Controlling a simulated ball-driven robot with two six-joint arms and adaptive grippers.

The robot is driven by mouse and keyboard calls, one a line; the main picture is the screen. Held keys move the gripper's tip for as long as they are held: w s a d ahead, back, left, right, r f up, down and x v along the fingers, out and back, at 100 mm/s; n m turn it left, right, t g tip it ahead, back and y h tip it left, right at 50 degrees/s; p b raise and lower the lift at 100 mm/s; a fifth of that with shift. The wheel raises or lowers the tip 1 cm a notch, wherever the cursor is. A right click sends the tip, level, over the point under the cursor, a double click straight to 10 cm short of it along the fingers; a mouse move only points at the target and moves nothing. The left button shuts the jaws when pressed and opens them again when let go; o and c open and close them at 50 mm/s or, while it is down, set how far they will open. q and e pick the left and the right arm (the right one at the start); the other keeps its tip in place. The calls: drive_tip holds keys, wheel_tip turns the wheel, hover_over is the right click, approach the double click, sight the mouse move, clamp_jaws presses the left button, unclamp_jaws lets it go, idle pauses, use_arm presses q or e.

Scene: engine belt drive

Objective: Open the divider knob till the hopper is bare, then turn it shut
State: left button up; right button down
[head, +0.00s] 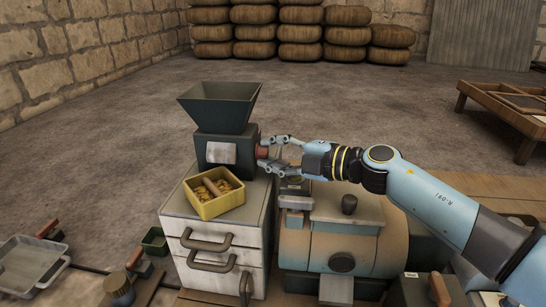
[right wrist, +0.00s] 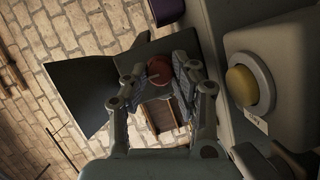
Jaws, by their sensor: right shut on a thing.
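The divider (head: 226,150) is a dark box on a pale cabinet, with a grey hopper (head: 221,108) flaring out on top. Dark inner walls show in the hopper; I see no dough there, but its bottom is hidden. The reddish knob (head: 262,151) is on the divider's right side. My right gripper (head: 268,153) comes from the right and is shut on the knob. In the right wrist view the round red-brown knob (right wrist: 159,70) sits between the two fingers. A yellow tray (head: 221,207) with golden-brown pieces stands before the divider. My left gripper is out of view.
The pale cabinet (head: 187,207) has dark handles. A rounded tan and grey-blue machine (head: 345,247) stands close on its right, under my right arm. Sacks (head: 305,32) are stacked by the back wall. A wooden table (head: 503,100) is at far right. The floor behind is clear.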

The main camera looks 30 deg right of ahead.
drive_tip(key=shift+f, duration=0.1)
idle(0.5)
drive_tip(key=c, duration=1.1)
unclamp_jaws()
drive_tip(key=v, duration=1.2)
